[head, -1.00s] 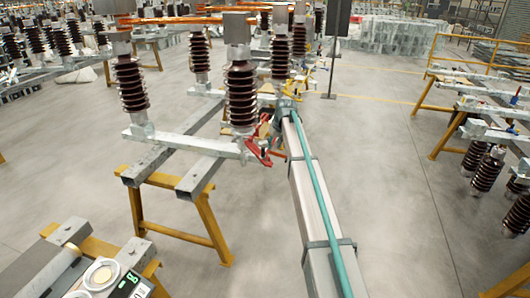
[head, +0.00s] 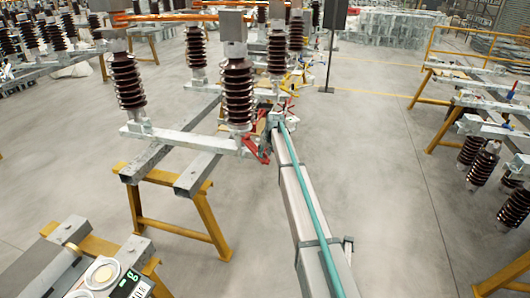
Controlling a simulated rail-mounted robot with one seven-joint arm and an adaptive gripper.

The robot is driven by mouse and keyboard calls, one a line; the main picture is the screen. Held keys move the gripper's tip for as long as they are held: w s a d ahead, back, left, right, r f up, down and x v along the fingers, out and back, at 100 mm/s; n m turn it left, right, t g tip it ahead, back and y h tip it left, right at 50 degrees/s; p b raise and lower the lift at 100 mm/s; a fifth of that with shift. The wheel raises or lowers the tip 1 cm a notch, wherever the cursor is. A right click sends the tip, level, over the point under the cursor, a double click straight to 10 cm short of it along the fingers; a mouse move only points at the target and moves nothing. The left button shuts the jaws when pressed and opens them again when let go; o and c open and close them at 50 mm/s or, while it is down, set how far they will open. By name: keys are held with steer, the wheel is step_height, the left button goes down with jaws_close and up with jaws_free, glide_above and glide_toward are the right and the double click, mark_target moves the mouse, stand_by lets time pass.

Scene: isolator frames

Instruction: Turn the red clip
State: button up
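The red clip (head: 253,148) is on the right end of the grey metal beam of the isolator frame, below the brown ribbed insulator (head: 238,92). It is small in the head view and its exact angle is hard to make out. My arm reaches from the lower right up to the frame. My gripper (head: 277,112) is at the arm's far end, close to the right side of the red clip. The fingers are too small and partly hidden, so I cannot tell if they touch the clip or are open.
The isolator frame's grey beams (head: 203,172) rest on yellow trestles (head: 205,222). More insulators stand behind. A device with a green display (head: 128,284) is at the lower left. Another frame on a yellow stand (head: 440,120) is at the right. Bare floor lies between.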

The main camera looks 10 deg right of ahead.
steer(key=shift+w+f, duration=0.1)
steer(key=shift+f, duration=0.1)
jaws_close()
steer(key=shift+a+m+b, duration=0.1)
steer(key=shift+m+b, duration=0.2)
steer(key=m+h+b, duration=0.1)
steer(key=m, duration=0.1)
steer(key=shift+f+m+b, duration=0.15)
steer(key=shift+m+b, duration=0.25)
steer(key=m+h+b, duration=0.2)
steer(key=m, duration=0.3)
steer(key=shift+a+b, duration=0.2)
steer(key=shift+b, duration=0.15)
steer(key=m+h+b, duration=0.1)
steer(key=m, duration=0.2)
steer(key=m+g+h+b, duration=0.1)
steer(key=m, duration=0.1)
steer(key=shift+w+m+g, duration=0.15)
steer(key=shift+m+g, duration=0.15)
steer(key=shift+m, duration=0.1)
steer(key=shift+m+g+h+b, duration=0.4)
steer(key=shift+m+g+b, duration=0.35)
steer(key=shift+m, duration=1.15)
steer(key=shift+r, duration=0.2)
